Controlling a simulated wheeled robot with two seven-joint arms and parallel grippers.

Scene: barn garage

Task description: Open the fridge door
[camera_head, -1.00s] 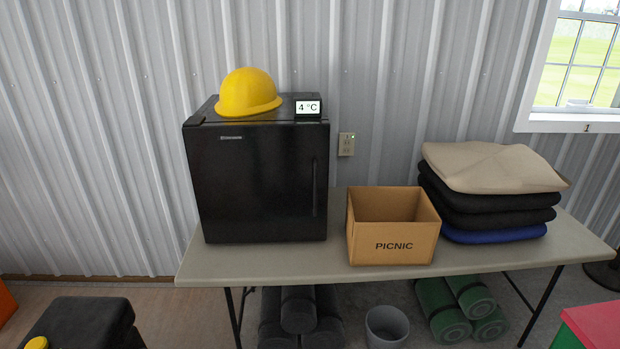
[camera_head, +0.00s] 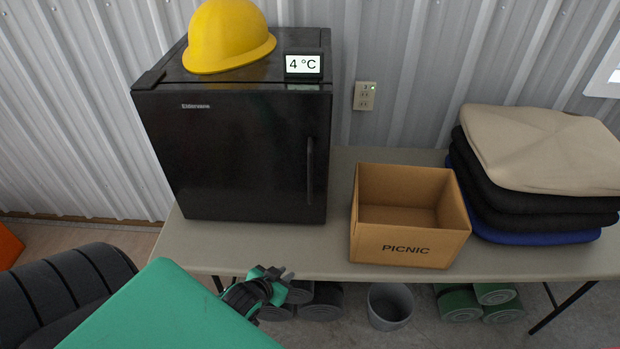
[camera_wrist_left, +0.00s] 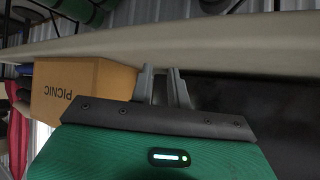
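The black mini fridge (camera_head: 235,155) stands on the table with its door shut. Its dark vertical handle (camera_head: 310,170) is on the right side of the door. My left gripper (camera_head: 285,275) is in front of and below the table's front edge, lower than the handle and apart from the fridge. In the left wrist view its two grey fingers (camera_wrist_left: 164,88) stand a little apart with nothing between them. The fridge (camera_wrist_left: 255,100) shows there as a dark surface. My right gripper is in neither view.
An open PICNIC box (camera_head: 408,250) stands right of the fridge, with stacked folded cushions (camera_head: 540,150) beyond it. A yellow hard hat (camera_head: 225,38) and a 4 °C display (camera_head: 303,65) sit on the fridge. The table (camera_head: 290,242) has a bare front strip.

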